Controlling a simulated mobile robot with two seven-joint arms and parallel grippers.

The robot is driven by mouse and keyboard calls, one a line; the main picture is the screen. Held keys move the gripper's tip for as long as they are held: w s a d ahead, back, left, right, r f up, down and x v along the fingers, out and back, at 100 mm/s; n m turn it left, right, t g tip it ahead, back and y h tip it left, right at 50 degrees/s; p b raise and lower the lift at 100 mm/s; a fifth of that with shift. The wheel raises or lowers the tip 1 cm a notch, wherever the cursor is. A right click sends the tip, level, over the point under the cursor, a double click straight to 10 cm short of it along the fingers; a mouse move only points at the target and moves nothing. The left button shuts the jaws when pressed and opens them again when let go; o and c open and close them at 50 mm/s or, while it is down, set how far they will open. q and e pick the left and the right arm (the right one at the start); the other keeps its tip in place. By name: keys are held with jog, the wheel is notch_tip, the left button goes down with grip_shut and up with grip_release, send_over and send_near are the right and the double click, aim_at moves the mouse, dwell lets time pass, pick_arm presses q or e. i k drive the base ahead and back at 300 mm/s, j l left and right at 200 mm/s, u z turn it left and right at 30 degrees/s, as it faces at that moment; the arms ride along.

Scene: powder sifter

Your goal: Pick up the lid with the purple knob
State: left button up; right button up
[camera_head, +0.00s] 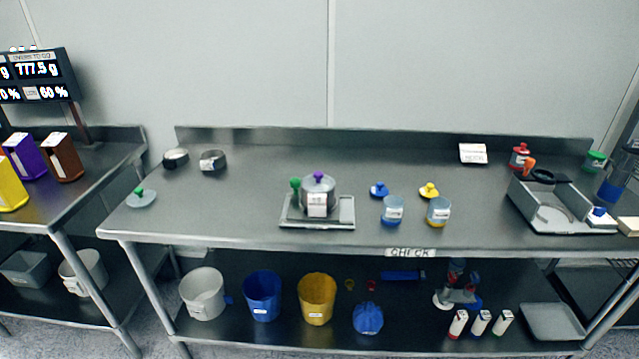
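The lid with the purple knob (318,177) sits on top of a metal pot-like container (318,197) with a white label. The container stands on a flat metal scale or tray (345,212) near the front middle of the steel table. A green knob or handle (295,184) shows at the container's left side. Neither of my grippers is in the head view.
A lid with a green knob (140,198) lies at the table's left front. Blue (392,210) and yellow (438,211) labelled cups stand right of the container, their lids behind them. A grey machine (560,205) fills the right end. The table's middle back is clear.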

aim_at(318, 182)
jog(key=i+j, duration=0.15)
jog(key=j, duration=0.25)
jog(key=i+j, duration=0.15)
jog(key=j, duration=0.2)
jog(key=i+j, duration=0.1)
jog(key=j, duration=0.3)
jog(key=i+j, duration=0.15)
jog(key=j, duration=0.2)
jog(key=i+j+z, duration=0.1)
jog(key=z, duration=0.2)
jog(key=j+z, duration=0.1)
jog(key=z, duration=1.2)
